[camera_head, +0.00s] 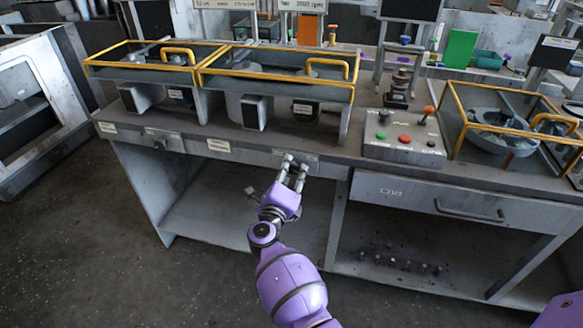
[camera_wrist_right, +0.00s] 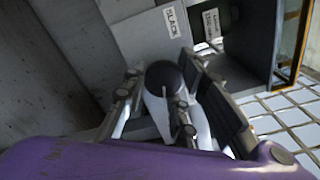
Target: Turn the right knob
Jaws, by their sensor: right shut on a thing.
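My right gripper (camera_head: 293,172) reaches up to the front edge of the workbench (camera_head: 225,160), at a small panel (camera_head: 313,165) below the right yellow-framed housing. Its fingers are shut on the right knob, which they hide in the head view. In the right wrist view a dark rounded knob (camera_wrist_right: 165,76) shows between the fingers of the right gripper (camera_wrist_right: 158,104). Its exact turn angle cannot be told. Another knob (camera_head: 159,144) sits on a similar panel further left along the bench front. My left gripper is not in view.
Two yellow-framed housings (camera_head: 278,92) stand on the bench above the panels. A grey control box (camera_head: 403,143) with coloured buttons and an orange-tipped lever is to the right. A drawer (camera_head: 445,204) lies below it. The floor in front is clear.

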